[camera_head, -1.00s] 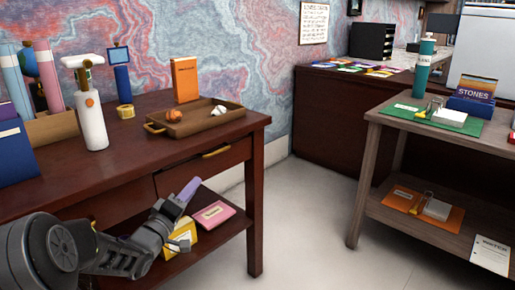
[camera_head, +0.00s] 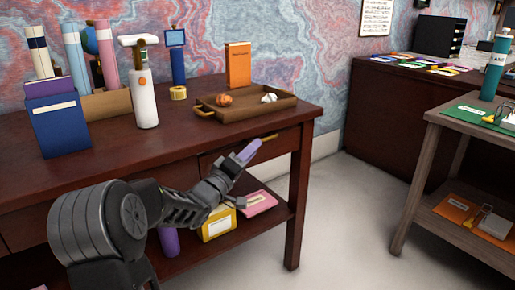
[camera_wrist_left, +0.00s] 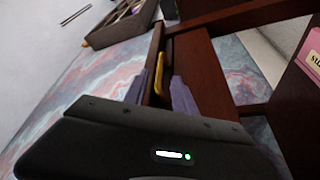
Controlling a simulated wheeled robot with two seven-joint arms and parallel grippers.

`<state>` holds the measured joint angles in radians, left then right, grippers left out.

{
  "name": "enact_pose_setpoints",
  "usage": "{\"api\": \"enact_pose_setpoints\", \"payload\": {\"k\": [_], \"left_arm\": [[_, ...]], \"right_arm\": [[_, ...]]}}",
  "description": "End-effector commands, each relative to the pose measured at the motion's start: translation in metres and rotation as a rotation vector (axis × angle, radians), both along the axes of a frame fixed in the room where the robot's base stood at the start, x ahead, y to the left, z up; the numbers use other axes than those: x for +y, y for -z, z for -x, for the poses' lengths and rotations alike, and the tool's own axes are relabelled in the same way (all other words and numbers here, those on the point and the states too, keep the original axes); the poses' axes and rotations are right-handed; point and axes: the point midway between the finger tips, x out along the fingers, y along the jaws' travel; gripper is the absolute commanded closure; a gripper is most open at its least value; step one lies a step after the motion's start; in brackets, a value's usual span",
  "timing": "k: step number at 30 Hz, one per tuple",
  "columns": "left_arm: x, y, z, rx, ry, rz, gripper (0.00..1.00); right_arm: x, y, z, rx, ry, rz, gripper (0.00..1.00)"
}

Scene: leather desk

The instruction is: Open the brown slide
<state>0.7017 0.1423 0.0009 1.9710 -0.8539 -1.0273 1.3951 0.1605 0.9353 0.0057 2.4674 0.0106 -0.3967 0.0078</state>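The brown slide is the desk's drawer, a dark brown wooden front (camera_head: 207,163) under the tabletop, with a gold bar handle (camera_head: 268,137). It looks shut. My left gripper (camera_head: 250,151) reaches up to the front beside the handle, its purple fingers partly overlapping it. In the left wrist view the purple fingers are apart, with the gold handle (camera_wrist_left: 164,68) showing between and beyond them, so the gripper is open. Whether a finger touches the handle I cannot tell. My right gripper is not in view.
A brown tray (camera_head: 246,113) with small items stands on the desktop above the drawer. A yellow box (camera_head: 217,223) and a pink box (camera_head: 259,202) lie on the shelf below. The floor to the right is clear.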

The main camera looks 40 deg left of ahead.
Motion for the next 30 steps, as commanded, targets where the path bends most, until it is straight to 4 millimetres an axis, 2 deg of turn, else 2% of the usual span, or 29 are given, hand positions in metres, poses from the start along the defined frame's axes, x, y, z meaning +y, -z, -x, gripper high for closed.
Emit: {"api": "enact_pose_setpoints", "payload": {"k": [3,6,16,28,30], "left_arm": [[0.001,-0.002,-0.017,0.000,0.001,-0.001,0.68],[0.001,-0.005,-0.027,0.000,0.001,0.000,0.68],[0.002,-0.007,-0.031,0.000,0.000,0.000,0.68],[0.002,-0.006,-0.031,0.001,-0.001,0.000,0.99],[0.002,-0.006,-0.031,0.000,-0.001,0.000,1.00]], "right_arm": [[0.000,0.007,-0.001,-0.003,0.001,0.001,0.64],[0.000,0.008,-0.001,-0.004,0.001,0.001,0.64],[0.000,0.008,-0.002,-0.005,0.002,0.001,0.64],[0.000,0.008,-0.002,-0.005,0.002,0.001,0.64],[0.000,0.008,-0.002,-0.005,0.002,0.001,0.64]]}}
